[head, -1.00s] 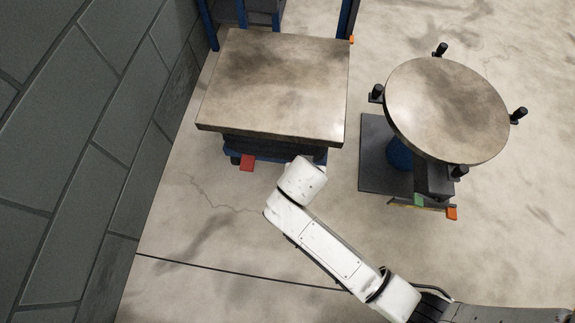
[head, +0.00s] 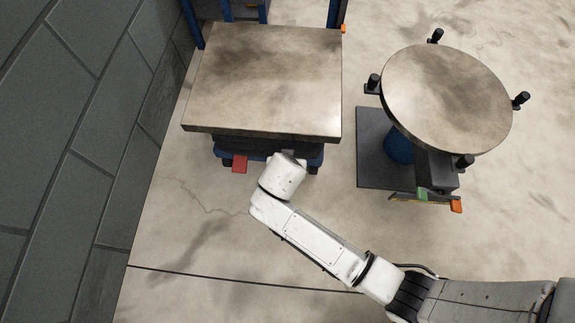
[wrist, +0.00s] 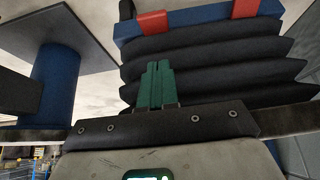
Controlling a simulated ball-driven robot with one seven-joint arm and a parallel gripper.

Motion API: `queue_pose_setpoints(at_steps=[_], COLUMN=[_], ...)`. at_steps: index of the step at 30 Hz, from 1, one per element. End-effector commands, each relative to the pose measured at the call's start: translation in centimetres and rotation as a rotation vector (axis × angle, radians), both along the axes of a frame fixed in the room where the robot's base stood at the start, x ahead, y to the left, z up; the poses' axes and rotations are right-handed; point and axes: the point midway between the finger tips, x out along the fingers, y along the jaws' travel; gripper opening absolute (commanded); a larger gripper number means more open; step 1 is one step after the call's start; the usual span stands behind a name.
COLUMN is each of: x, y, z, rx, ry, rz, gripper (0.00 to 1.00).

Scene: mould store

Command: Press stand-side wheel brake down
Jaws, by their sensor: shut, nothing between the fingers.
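The square-topped lift table (head: 265,75) has a blue base (head: 228,152) on wheels. A red brake pedal (head: 240,165) sticks out at its front left in the head view. The wrist view looks upside down and shows two red pedals on the blue base: the one nearer the round stand's blue column (wrist: 152,21) and the other one (wrist: 245,8). In the head view the stand-side pedal is hidden by my arm. My gripper (wrist: 159,72), with green fingers, is shut and empty in front of the black bellows (wrist: 210,65), apart from the pedals in the picture.
A round-topped stand (head: 445,95) with black knobs stands to the right, with a dark base plate (head: 378,165) and green and orange tabs low at its front. A grey block wall (head: 90,130) runs along the left. The floor in front is clear.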

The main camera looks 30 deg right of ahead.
Motion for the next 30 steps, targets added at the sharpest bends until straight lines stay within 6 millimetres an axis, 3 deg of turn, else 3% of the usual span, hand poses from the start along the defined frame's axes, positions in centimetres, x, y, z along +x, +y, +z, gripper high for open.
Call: queue_pose_setpoints(at_steps=[1,11,15,21,30], x=[0.4,2.9,2.2,1.9,1.8], y=[-0.3,-2.1,-1.6,-1.4,-1.3], z=[-1.5,-7.1,-8.9,-10.0,-10.0], rx=[-0.001,0.001,-0.001,0.000,0.000], ry=[0.001,0.001,0.002,0.000,0.000], rz=[0.000,0.000,0.003,0.001,0.001], gripper=[0.00,0.00,0.00,0.00,0.00])
